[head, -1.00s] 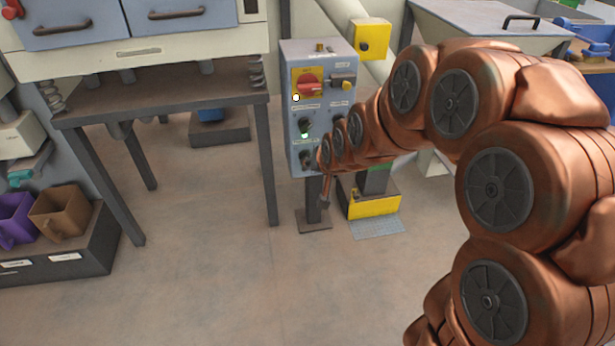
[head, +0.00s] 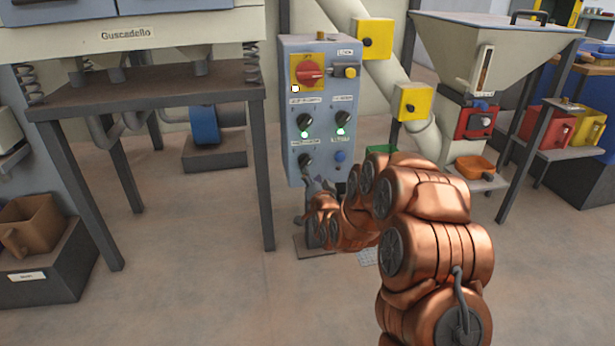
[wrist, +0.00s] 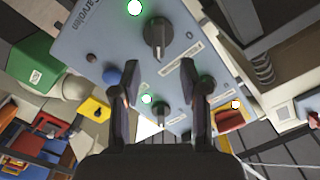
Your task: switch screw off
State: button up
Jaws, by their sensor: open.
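A grey-blue control panel (head: 321,75) stands on a post in the head view. It has two upper knobs, left (head: 304,121) and right (head: 343,118), each with a lit green lamp below. A lower left knob (head: 305,160) sits beside a blue button (head: 340,157). The labels are too small to read, so I cannot tell which knob is the screw's. My gripper (head: 312,183) is just below the lower left knob in the head view. In the wrist view its two fingers (wrist: 157,92) are apart and empty, facing the panel, with a large knob (wrist: 156,36) beyond them.
A red rotary switch on a yellow plate (head: 309,71) is at the panel's top. Yellow boxes (head: 375,39) sit on the slanted pipe at right. A legged machine table (head: 160,95) stands close on the left. A hopper (head: 490,45) is at right. The front floor is clear.

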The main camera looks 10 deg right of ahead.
aim_at(308, 164)
jog(key=shift+w+f+b, duration=0.15)
jog(key=shift+w+b, duration=1.4)
jog(key=shift+w, duration=2.4)
grip_shut()
